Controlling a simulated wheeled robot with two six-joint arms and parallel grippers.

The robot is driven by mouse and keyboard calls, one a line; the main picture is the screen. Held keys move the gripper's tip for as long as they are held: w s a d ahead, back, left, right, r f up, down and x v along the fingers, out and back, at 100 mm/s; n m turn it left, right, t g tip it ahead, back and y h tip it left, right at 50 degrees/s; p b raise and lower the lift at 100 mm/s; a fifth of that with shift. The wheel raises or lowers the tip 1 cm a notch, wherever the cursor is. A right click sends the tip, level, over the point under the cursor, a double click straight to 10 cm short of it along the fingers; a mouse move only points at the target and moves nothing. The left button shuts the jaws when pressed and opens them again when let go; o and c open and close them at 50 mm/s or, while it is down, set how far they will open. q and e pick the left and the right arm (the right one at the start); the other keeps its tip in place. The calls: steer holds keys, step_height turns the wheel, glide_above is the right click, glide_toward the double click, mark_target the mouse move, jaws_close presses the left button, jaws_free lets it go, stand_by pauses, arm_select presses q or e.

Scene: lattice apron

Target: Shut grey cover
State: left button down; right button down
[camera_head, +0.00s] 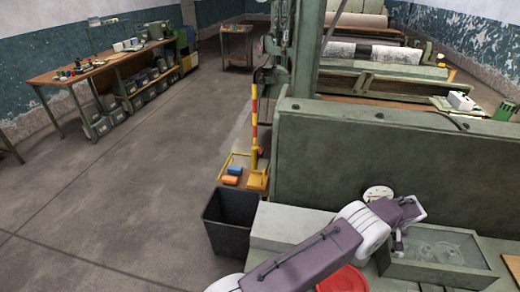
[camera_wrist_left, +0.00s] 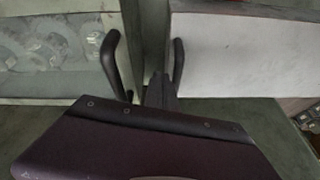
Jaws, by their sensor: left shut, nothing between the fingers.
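A grey box-like housing (camera_head: 485,262) stands at the lower right of the head view, with a pale, cloudy inside. In the left wrist view, gears (camera_wrist_left: 45,42) show at the left, behind a pale frame. A light grey panel (camera_wrist_left: 240,55), possibly the grey cover, lies to the right. My right gripper is out of view.
A tall green machine panel (camera_head: 375,160) rises behind my left arm. A black bin (camera_head: 230,222) stands to the left. The floor further left is clear.

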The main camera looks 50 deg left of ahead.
arm_select(q)
steer(key=shift+w+d+f, duration=0.2)
steer(key=shift+d+f, duration=0.05)
steer(key=shift+f, duration=0.4)
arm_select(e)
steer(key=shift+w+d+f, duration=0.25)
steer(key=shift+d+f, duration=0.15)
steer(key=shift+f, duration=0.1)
arm_select(q)
steer(key=shift+s+a, duration=0.1)
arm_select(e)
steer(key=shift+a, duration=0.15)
arm_select(q)
steer(key=shift+r+b, duration=0.1)
steer(key=shift+b, duration=0.2)
